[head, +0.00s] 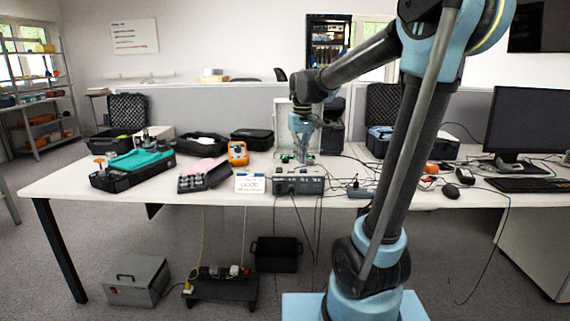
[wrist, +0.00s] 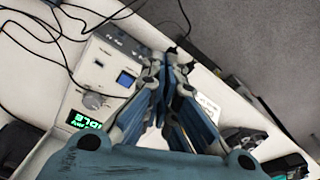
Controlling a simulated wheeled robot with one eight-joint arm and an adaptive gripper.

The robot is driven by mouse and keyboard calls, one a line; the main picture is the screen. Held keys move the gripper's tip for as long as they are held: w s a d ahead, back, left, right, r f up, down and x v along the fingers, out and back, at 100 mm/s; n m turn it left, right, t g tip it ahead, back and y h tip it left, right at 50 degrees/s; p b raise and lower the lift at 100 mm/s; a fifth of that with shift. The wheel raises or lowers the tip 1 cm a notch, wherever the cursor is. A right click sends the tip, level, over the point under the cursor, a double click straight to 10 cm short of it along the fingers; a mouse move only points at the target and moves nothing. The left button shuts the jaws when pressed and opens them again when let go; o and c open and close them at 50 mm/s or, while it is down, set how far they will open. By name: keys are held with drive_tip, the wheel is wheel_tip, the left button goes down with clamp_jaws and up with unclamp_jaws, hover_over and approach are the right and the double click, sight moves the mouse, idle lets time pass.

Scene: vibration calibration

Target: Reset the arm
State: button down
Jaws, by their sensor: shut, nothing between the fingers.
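My gripper (head: 303,150) points down above the middle of the white table (head: 90,182) in the head view. In the wrist view, my gripper (wrist: 168,60) shows its blue fingers drawn together at the tips, with nothing between them. A grey instrument box with knobs (head: 300,182) sits at the table's front edge, below and close to my gripper. In the wrist view, the same instrument box (wrist: 97,75) shows a knob, a small blue screen and a green lit display. I cannot tell whether the gripper touches anything.
An orange meter (head: 238,153) and a white sign card (head: 250,183) stand left of the instrument. A monitor (head: 525,122) stands at the right. Cables cross the table right of the instrument.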

drive_tip(key=s+d+f+m, duration=0.1)
drive_tip(key=s+d+f, duration=0.3)
drive_tip(key=s, duration=0.4)
drive_tip(key=s+d+f+m+t, duration=0.1)
drive_tip(key=s+d+f, duration=0.4)
drive_tip(key=s, duration=0.3)
drive_tip(key=s+d+f+m, duration=0.2)
drive_tip(key=s+d+f, duration=0.2)
drive_tip(key=s+f, duration=0.3)
drive_tip(key=shift+s+d+t, duration=0.3)
drive_tip(key=shift+s, duration=0.3)
drive_tip(key=shift+w+f, duration=0.25)
drive_tip(key=shift+w, duration=0.2)
